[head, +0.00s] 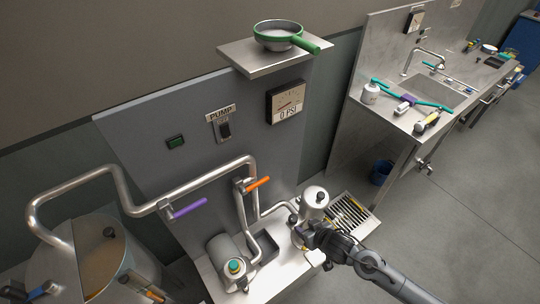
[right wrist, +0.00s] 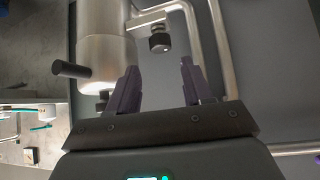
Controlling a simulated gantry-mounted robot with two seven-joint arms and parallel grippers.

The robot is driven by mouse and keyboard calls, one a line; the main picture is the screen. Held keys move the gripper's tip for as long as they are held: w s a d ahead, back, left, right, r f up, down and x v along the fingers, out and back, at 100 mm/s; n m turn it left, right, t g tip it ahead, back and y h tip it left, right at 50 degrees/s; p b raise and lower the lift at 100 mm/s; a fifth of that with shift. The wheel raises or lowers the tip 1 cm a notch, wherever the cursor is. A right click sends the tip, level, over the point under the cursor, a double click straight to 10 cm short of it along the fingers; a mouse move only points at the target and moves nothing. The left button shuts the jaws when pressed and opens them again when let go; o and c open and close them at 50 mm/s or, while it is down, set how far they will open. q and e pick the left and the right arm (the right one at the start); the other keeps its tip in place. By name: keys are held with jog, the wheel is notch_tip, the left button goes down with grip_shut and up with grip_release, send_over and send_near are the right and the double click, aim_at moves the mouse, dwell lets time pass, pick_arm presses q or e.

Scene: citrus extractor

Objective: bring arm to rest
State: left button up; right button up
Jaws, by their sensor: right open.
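My right gripper (head: 304,230) is at the lower middle of the head view, close to the white-metal cylindrical vessel (head: 314,197) on the bench. In the right wrist view my right gripper (right wrist: 160,80) has its two dark purple fingers spread apart with nothing between them. Beyond the fingers are the cylinder (right wrist: 105,45) with a black handle (right wrist: 71,69) and a dark knob (right wrist: 160,42) on a pipe. I cannot tell whether the gripper touches any of them. My left gripper is not in view.
Pipes with a purple lever (head: 188,208) and an orange lever (head: 258,184) cross the grey panel. A tank (head: 95,262) stands at left. A drain grate (head: 350,214) lies right of the vessel. A green-rimmed strainer (head: 284,36) sits on a shelf. Open floor (head: 450,190) is at right.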

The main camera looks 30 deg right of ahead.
jog(key=s+a+m+g+y, duration=0.1)
jog(key=s+a, duration=0.7)
jog(key=a, duration=0.1)
jog(key=s+a+r+n+g, duration=0.2)
jog(key=s+r+n+g, duration=0.25)
jog(key=s+r, duration=0.4)
notch_tip(320, 180, up, 22)
jog(key=s+p, duration=0.1)
jog(key=p, duration=2.2)
jog(key=shift+f, duration=0.25)
jog(key=shift+m, duration=0.25)
jog(key=shift+c, duration=0.4)
